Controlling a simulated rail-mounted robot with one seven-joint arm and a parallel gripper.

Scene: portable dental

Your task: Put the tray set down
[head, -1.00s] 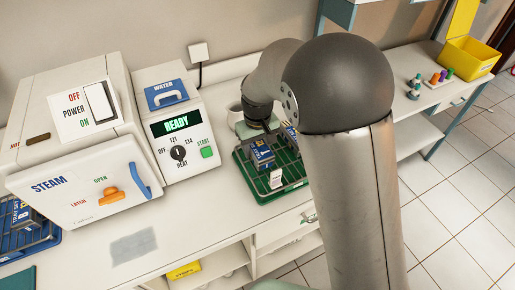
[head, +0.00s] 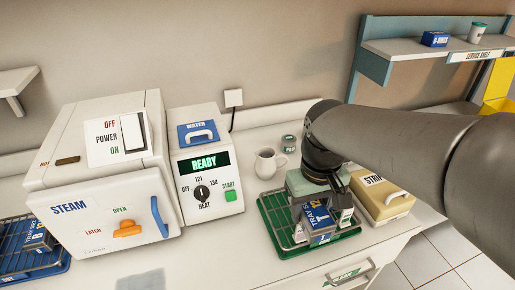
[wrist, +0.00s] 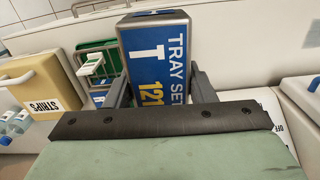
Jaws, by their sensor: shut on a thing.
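The tray set (head: 318,222) is a blue-and-grey box marked "TRAY SET T 121". My gripper (head: 322,203) is shut on it, with one finger on each side in the wrist view (wrist: 160,88). In the head view the box overlaps the green wire rack (head: 272,222) on the counter, tilted in the picture. I cannot tell whether its underside touches the rack. Another blue-labelled tray set (head: 38,238) sits in a blue wire rack (head: 62,266) at the far left, by the steam sterilizer (head: 105,215).
A yellow STRIPS box (head: 380,195) stands close right of the green rack. A white jug (head: 268,163) and a small green-lidded jar (head: 289,143) stand behind it. The control unit (head: 205,165) reads READY. Counter left of the rack is clear.

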